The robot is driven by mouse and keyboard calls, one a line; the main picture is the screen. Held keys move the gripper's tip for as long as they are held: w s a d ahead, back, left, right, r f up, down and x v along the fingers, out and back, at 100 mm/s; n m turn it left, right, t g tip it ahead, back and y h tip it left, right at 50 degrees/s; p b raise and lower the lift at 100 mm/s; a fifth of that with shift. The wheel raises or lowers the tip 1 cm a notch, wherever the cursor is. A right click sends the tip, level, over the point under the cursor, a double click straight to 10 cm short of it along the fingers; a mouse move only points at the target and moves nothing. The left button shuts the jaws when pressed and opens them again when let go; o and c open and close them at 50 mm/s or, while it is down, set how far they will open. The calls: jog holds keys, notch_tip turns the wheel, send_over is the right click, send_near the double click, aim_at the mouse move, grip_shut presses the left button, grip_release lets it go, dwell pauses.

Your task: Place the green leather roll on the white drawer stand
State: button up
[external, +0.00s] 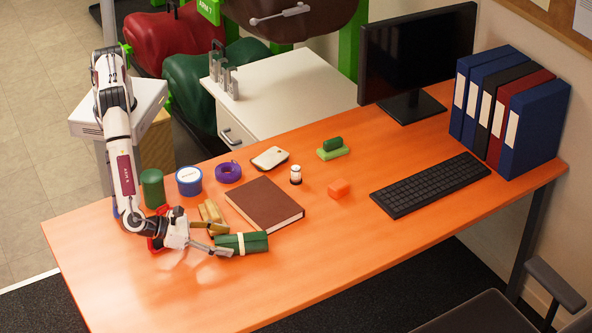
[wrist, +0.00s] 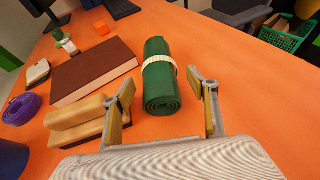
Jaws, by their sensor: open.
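The green leather roll (external: 241,243) lies on the orange table near its front edge, with a pale band around its middle. In the wrist view the roll (wrist: 161,92) lies ahead, its near end between the two fingers. My gripper (external: 213,241) is low over the table at the roll's left end. It is open in the wrist view (wrist: 166,100), with a gap between the roll and the right finger. The white drawer stand (external: 290,88) is behind the table, with metal fittings on its top left and bare space on the rest.
A tan wooden block (wrist: 75,122) is close beside my left finger. A brown book (external: 265,204) lies behind the roll. The monitor (external: 415,55) stands right of the drawer stand.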

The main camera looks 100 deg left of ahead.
jog(key=shift+s+d+r, duration=0.1)
jog(key=shift+s+r, duration=0.1)
jog(key=shift+r, duration=1.65)
jog(key=shift+s+d+r, duration=0.1)
jog(key=shift+s+r, duration=0.1)
jog(key=shift+r, duration=1.65)
